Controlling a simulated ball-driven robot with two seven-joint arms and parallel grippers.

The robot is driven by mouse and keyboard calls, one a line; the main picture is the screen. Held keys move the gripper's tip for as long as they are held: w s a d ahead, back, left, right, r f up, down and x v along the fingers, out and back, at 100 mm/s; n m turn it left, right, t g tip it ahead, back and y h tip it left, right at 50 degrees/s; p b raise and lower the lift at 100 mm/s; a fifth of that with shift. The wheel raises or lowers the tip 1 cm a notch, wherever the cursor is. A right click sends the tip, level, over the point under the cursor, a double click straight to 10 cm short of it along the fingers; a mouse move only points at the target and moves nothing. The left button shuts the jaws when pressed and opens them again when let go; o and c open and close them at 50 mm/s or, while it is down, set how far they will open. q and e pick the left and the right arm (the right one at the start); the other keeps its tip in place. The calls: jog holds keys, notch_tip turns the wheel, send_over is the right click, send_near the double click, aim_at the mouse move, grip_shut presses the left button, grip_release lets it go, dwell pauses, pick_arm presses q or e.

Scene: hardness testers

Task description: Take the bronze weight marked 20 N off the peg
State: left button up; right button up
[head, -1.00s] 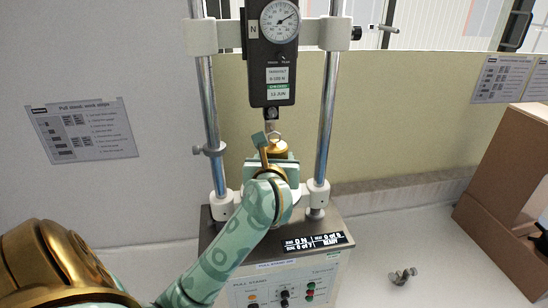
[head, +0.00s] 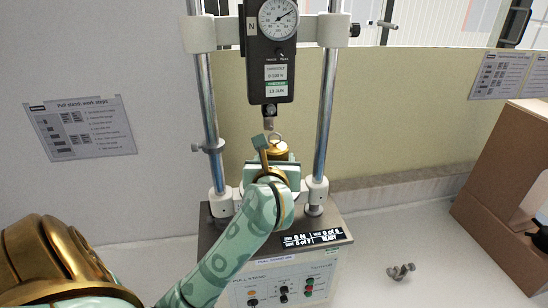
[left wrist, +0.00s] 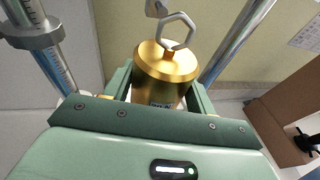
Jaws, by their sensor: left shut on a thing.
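A bronze weight (head: 278,149) with a grey ring on top is under the force gauge of the pull stand. It also shows upright in the left wrist view (left wrist: 165,68); its small label is mostly cut off by my gripper, so I cannot read its mark. My left gripper (head: 277,157) is shut on the weight, a finger on either side. The gauge's hook (head: 270,122) hangs just above the ring; in the left wrist view the hook (left wrist: 155,8) is right by the ring, and I cannot tell if they touch. No peg is clearly visible. My right gripper is not in view.
The stand's two steel posts (head: 326,120) rise close on both sides of the gripper. The control box (head: 285,285) is below it. A small metal part (head: 401,271) lies on the white bench at right, near a brown shelf (head: 505,195).

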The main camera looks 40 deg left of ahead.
pick_arm(q)
jog(key=shift+w+d+p+v, duration=0.15)
jog(key=shift+d+p+v, duration=0.05)
jog(key=shift+v, duration=0.85)
jog(key=shift+w+d+p+v, duration=0.15)
jog(key=shift+d+p+v, duration=0.05)
jog(key=shift+v, duration=0.85)
jog(key=shift+f, duration=0.15)
jog(key=shift+f, duration=0.1)
